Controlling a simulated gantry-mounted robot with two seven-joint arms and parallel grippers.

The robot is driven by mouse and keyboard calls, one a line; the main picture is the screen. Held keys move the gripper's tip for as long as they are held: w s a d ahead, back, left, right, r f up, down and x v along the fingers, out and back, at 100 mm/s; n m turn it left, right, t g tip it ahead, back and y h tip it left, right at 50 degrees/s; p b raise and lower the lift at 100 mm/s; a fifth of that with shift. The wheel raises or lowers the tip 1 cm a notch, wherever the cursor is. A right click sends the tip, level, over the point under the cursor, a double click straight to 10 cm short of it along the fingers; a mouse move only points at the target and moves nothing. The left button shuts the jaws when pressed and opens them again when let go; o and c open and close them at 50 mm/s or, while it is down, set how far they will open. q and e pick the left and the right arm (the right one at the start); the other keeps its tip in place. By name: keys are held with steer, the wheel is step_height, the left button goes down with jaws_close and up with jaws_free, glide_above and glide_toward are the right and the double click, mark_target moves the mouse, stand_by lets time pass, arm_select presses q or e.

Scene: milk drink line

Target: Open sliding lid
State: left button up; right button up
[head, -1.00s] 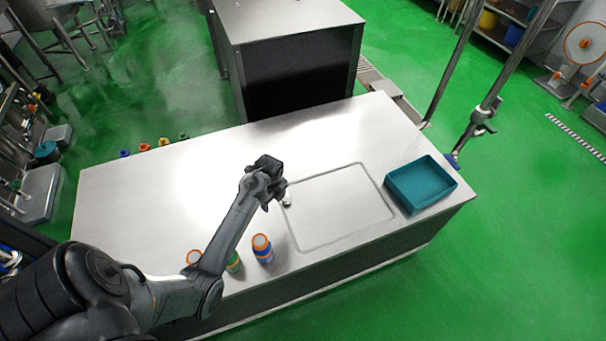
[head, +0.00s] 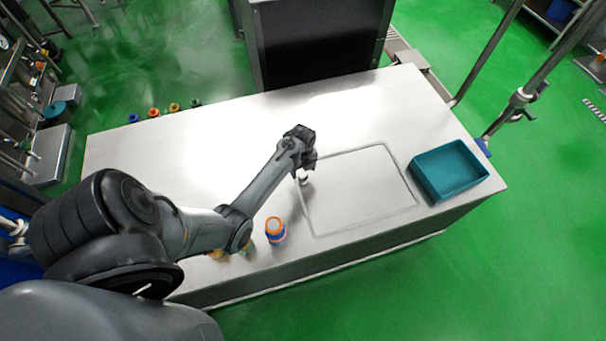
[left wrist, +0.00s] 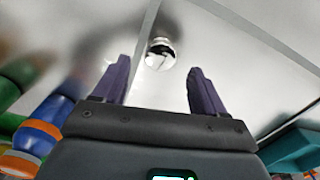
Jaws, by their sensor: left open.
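The sliding lid (head: 360,195) is a flat metal panel outlined by a grey groove in the steel table top. A small round shiny knob (head: 303,178) stands at its left edge. In the left wrist view the knob (left wrist: 160,54) shows ahead of the fingertips, between their lines, beside the lid's edge. My left gripper (head: 312,160) is at the knob in the head view. Its two dark fingers (left wrist: 157,78) are spread with nothing between them. I cannot tell the exact gap to the knob. My right gripper is not in view.
A teal bin (head: 450,172) stands right of the lid. A blue bottle with an orange cap (head: 275,232) stands near the front edge, left of the lid; other bottles are partly hidden by my left arm. The table's back left (head: 180,150) is clear.

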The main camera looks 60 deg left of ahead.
mark_target(303, 176)
arm_select(q)
steer(key=shift+f+b, duration=0.35)
steer(key=shift+f, duration=1.35)
steer(key=shift+w, duration=0.1)
jaws_close()
